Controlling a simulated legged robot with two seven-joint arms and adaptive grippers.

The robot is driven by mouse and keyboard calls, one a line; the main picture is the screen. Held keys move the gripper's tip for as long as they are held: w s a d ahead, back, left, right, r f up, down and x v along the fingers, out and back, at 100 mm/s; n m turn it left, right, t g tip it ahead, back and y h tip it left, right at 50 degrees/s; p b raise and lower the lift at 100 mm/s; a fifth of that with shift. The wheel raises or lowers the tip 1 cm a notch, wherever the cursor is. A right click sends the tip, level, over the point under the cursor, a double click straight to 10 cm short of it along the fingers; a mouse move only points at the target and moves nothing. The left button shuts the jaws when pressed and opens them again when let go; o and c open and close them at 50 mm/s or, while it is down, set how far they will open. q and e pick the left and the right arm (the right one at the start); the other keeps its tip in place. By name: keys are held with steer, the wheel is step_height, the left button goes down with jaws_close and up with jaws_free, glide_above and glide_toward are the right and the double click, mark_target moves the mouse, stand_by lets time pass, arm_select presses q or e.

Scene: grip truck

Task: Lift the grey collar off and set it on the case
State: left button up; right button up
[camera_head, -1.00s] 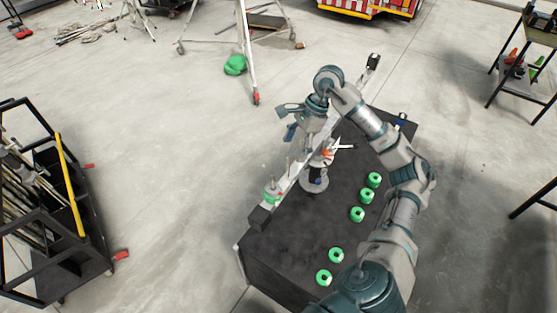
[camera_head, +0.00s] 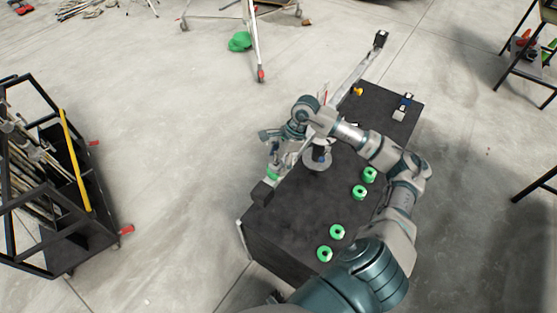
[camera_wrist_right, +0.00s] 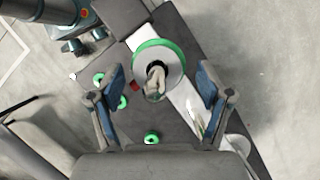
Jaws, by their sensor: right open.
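The grey collar (camera_wrist_right: 173,66) shows in the right wrist view as a pale disc over a green ring (camera_wrist_right: 154,45), with a post through its middle. They sit at the near end of a long pale rail along the black case (camera_head: 290,230). In the head view my gripper mostly hides the collar; a bit of green ring (camera_head: 272,175) shows below. My right gripper (camera_wrist_right: 162,88) is open and empty, one blue-padded finger on each side of the collar in the picture, with visible gaps. It hangs over the rail end in the head view (camera_head: 275,146). My left gripper is not in view.
Several green rings (camera_head: 337,232) lie on the case top. A black cart (camera_head: 70,190) stands at left. Bare case top shows between the rings.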

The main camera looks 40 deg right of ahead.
mark_target(275, 152)
steer(key=shift+c, duration=0.7)
steer(key=shift+a, duration=0.1)
steer(key=c, duration=1.1)
steer(key=o, duration=0.4)
steer(key=shift+c, duration=1.1)
steer(key=shift+r+p, duration=0.65)
steer(key=shift+r, duration=0.55)
steer(key=shift+r+p, duration=1.7)
steer(key=shift+r, duration=0.9)
steer(key=shift+r, duration=0.1)
